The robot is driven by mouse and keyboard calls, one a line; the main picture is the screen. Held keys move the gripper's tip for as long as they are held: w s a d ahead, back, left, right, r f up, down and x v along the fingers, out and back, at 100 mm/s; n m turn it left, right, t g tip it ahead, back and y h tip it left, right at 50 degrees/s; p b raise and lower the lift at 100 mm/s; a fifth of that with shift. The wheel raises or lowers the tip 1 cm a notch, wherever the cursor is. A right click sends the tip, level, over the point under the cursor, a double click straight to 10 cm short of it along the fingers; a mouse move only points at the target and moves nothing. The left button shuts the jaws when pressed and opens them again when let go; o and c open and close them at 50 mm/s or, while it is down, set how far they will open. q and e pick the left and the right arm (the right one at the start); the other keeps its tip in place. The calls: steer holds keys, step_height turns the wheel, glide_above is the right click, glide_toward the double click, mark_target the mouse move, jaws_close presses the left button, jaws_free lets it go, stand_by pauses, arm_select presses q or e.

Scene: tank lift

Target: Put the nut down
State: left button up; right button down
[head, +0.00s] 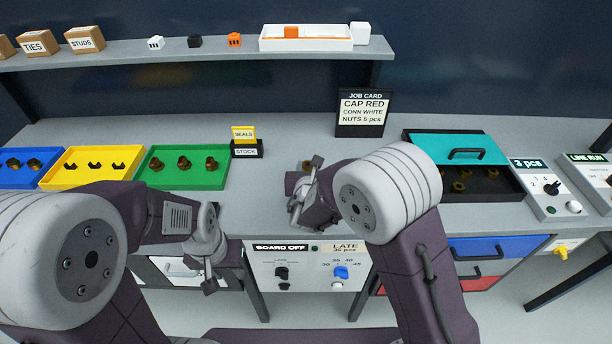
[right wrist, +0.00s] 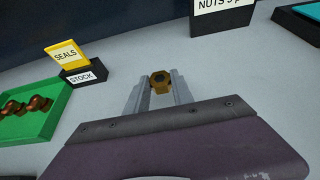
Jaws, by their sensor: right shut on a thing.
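The brass nut (right wrist: 160,82) is held between the fingertips of my right gripper (right wrist: 158,88) in the right wrist view. My right gripper also shows in the head view (head: 306,178), over the middle of the grey bench, left of my right forearm. How far the nut is above the bench top is hard to tell. My left gripper (head: 208,282) hangs low in front of the bench, near a drawer front; its finger gap is not clear.
The bench top (head: 275,205) is clear around my right gripper. A green tray (head: 222,183), a yellow tray (head: 52,180) and a blue tray stand left. SEALS and STOCK signs (head: 245,142) and a job card (head: 362,115) stand behind. Control boxes (head: 545,190) are at right.

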steer(key=shift+s+a+f, duration=0.1)
steer(key=shift+a, duration=0.15)
step_height(320, 180, down, 4)
steer(key=shift+f, duration=0.1)
steer(key=shift+f+b, duration=0.1)
steer(key=shift+b, duration=0.35)
steer(key=c, duration=1.1)
jaws_free()
